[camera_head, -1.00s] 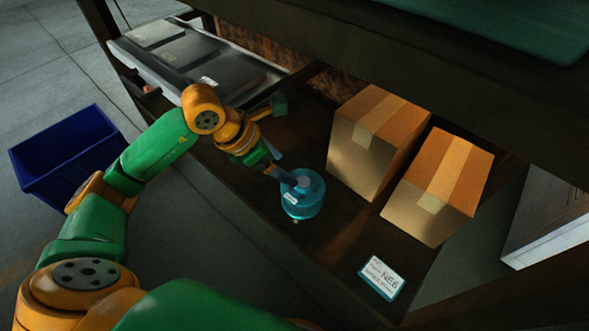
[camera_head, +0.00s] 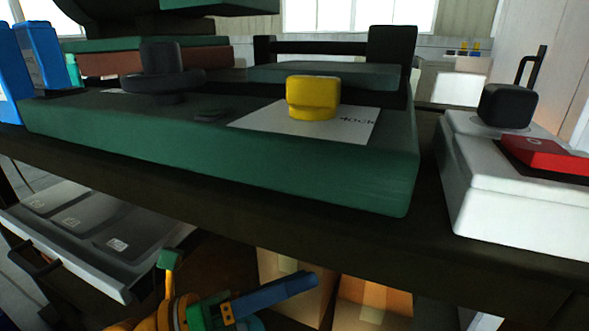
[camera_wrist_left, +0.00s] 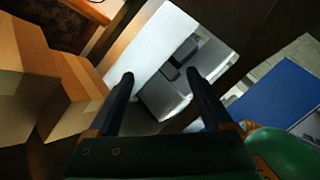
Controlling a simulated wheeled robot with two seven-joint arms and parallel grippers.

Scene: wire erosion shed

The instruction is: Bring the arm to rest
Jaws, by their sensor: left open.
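My left gripper (camera_head: 308,281) shows low in the head view, below the workbench edge and in front of the cardboard boxes. Its dark blue fingers point to the right. In the left wrist view the two fingers of my left gripper (camera_wrist_left: 160,75) stand apart with nothing between them. My orange and green left arm links show at the bottom of the head view, mostly cut off. My right gripper is not in view.
The dark bench edge (camera_head: 300,222) runs above my left gripper. Cardboard boxes (camera_head: 283,262) stand on the shelf behind it. A green machine base (camera_head: 220,165) and a white box (camera_head: 500,205) sit on the bench. A blue bin (camera_wrist_left: 280,100) shows in the wrist view.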

